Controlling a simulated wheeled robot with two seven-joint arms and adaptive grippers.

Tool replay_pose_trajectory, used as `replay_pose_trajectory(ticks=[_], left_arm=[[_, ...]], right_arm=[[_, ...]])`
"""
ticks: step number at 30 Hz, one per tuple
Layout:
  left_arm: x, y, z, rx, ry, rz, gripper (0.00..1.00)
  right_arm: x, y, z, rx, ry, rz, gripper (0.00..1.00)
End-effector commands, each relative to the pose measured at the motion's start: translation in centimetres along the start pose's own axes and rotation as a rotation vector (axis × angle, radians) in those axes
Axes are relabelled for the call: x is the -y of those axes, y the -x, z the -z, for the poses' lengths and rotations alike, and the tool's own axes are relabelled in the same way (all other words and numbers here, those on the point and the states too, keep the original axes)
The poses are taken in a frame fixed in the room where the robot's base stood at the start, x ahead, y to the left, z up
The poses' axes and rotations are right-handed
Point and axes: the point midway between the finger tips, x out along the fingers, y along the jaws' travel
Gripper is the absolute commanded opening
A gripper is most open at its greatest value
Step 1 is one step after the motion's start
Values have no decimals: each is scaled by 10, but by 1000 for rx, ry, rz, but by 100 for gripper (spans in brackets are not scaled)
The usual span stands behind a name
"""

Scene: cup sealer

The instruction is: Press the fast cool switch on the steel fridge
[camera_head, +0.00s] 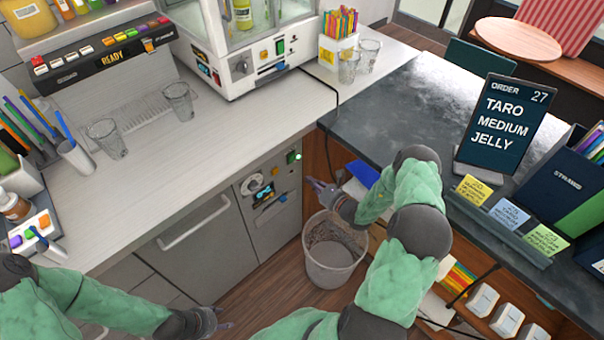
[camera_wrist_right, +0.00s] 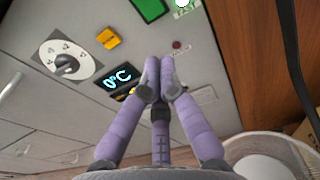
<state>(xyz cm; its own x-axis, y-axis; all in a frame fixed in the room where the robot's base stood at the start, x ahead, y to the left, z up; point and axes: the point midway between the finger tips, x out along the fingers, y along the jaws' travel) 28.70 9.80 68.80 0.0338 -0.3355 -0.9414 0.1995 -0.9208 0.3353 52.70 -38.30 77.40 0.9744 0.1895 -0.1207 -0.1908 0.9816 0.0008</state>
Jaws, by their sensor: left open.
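The steel fridge (camera_head: 200,236) sits under the white counter, with a control panel at its right side. The panel has a white dial (camera_wrist_right: 68,60), a yellow switch (camera_wrist_right: 109,38), a lit 0°C display (camera_wrist_right: 119,77), a green switch (camera_wrist_right: 151,8) and a small dark red light (camera_wrist_right: 177,44). The green switch also shows in the head view (camera_head: 292,157), with a bright lamp beside it. My right gripper (camera_head: 313,184) is in front of the panel's right edge, its purple fingertips (camera_wrist_right: 160,72) together and empty. My left gripper (camera_head: 218,318) is low in front of the fridge, open and empty.
A wooden cabinet side (camera_head: 318,155) and dark counter (camera_head: 400,110) lie to the right. The fridge door handle (camera_head: 195,230) sticks out. A black cable (camera_wrist_right: 293,60) hangs beside the panel.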

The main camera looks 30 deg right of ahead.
Motion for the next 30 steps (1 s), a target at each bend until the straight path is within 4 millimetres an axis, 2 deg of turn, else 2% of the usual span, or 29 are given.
replay_pose_trajectory(ticks=[3, 10, 30], left_arm=[[-2, 4, 0, 0, -1, 0, 51], [-3, 8, -1, 1, 0, 0, 51], [-3, 8, 0, 1, 0, 0, 51]], right_arm=[[0, 23, 5, -3, -2, 2, 0], [0, 49, 12, -1, -1, 0, 0], [-1, 54, 14, 0, -1, -1, 0]])
